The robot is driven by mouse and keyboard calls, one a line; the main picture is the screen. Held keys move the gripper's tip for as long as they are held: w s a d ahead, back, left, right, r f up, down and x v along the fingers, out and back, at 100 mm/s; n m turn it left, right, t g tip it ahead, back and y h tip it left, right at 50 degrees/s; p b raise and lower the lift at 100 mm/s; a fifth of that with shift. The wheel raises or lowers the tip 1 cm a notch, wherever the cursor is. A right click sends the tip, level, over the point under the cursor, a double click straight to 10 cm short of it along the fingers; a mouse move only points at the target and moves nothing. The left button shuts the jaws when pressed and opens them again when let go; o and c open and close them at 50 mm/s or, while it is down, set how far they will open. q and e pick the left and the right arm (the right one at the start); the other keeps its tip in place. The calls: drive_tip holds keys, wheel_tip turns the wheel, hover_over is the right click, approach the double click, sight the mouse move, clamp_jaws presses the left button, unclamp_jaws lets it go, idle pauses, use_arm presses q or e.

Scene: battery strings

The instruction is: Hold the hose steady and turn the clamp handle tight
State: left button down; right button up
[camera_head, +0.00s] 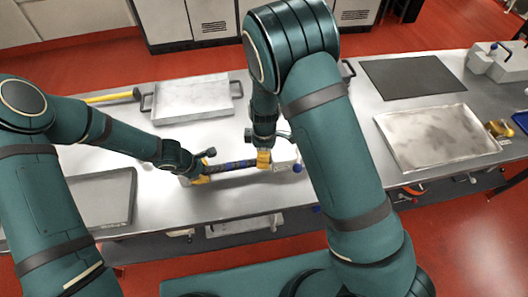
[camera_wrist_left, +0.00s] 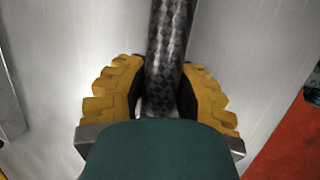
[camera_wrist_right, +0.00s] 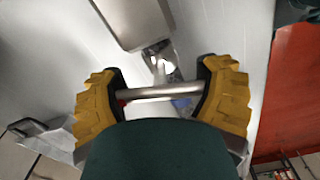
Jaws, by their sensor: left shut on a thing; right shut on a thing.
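A dark hose with a checked weave (camera_wrist_left: 168,50) runs along the workbench; in the head view it shows as a dark blue length (camera_head: 232,164) between my grippers. My left gripper (camera_head: 201,174) is shut on the hose near its left end, with yellow fingers on both sides in the left wrist view. My right gripper (camera_head: 264,158) is at the hose's right end, by a pale block. In the right wrist view a silver bar, the clamp handle (camera_wrist_right: 155,91), spans crosswise between its yellow fingers, which are shut on it. The clamp body is mostly hidden.
A metal tray (camera_head: 195,97) and a yellow-handled tool (camera_head: 112,97) lie behind. A grey tray (camera_head: 103,196) is at the left. A black mat (camera_head: 412,77) and a stained tray (camera_head: 437,138) lie at the right.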

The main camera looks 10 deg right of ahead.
drive_tip(key=m, duration=0.4)
drive_tip(key=shift+m, duration=0.3)
drive_tip(key=m, duration=0.3)
drive_tip(key=shift+m, duration=0.3)
drive_tip(key=m, duration=0.7)
use_arm(q)
drive_tip(key=shift+d, duration=0.1)
use_arm(e)
drive_tip(key=m, duration=1.2)
drive_tip(key=shift+m, duration=2)
